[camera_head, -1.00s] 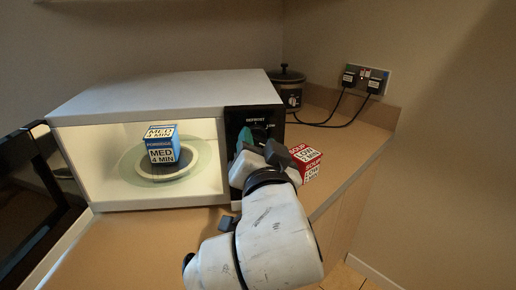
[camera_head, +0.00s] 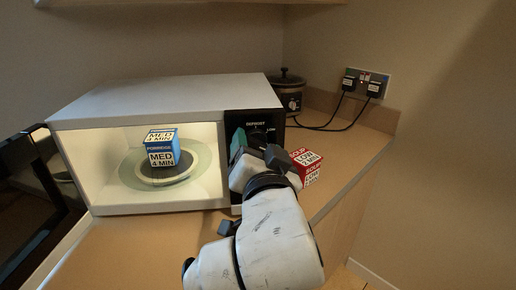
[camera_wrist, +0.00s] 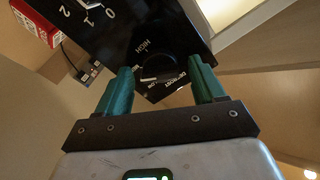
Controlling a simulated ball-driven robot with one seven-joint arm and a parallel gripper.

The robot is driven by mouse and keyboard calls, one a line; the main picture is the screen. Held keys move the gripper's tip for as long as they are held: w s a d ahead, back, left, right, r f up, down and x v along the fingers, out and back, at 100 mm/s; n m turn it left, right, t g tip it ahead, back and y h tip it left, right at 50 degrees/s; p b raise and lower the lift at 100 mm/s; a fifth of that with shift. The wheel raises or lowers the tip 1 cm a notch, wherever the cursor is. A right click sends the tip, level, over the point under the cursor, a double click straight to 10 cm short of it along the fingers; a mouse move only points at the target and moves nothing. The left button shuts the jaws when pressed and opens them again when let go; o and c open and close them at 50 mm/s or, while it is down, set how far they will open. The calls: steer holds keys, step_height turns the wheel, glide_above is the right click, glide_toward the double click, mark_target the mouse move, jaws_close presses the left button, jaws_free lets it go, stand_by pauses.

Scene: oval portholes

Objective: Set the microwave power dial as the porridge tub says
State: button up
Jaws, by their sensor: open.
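The porridge tub (camera_head: 161,148) is a blue and white box reading MED 4 MIN. It sits on the plate inside the lit, open microwave (camera_head: 150,95). In the wrist view, the black power dial (camera_wrist: 165,68) is on the dark control panel, with HIGH, LOW and DEFROST lettering around it. Its white mark lies at the lower left, near LOW; the exact setting is hard to tell. My gripper (camera_head: 256,150) is at the panel. In the wrist view my gripper (camera_wrist: 160,73) is open, its green fingers either side of the dial; contact cannot be told.
A red SOUP box (camera_head: 307,164) reading LOW 2 MIN stands right of my gripper. A dark pot (camera_head: 288,95) stands behind, with plugs at a wall socket (camera_head: 365,82). A numbered timer dial (camera_wrist: 88,12) is at the wrist view's top. The microwave door (camera_head: 35,200) hangs open left.

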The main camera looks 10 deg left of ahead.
steer(key=v, duration=1)
steer(key=shift+s+b, duration=0.3)
steer(key=shift+s, duration=0.1)
steer(key=shift+d+f, duration=0.1)
steer(key=s+d+f+n+g+h+p, duration=0.1)
steer(key=d+f+n+g+h+p, duration=0.35)
steer(key=d+f, duration=1.5)
steer(key=s+d+f+g, duration=0.3)
steer(key=s+f+g, duration=0.1)
steer(key=s, duration=0.3)
steer(key=s+d+f+m+g, duration=0.1)
steer(key=s+d+f+g, duration=0.3)
steer(key=s+f, duration=0.3)
steer(key=s+d+f+g+p, duration=0.1)
steer(key=s+d+f+g, duration=0.2)
steer(key=s+f, duration=0.3)
steer(key=s+g, duration=0.1)
steer(key=s, duration=0.2)
steer(key=shift+s+d+f+m, duration=0.2)
steer(key=shift+d+m, duration=0.15)
steer(key=shift+c, duration=0.2)
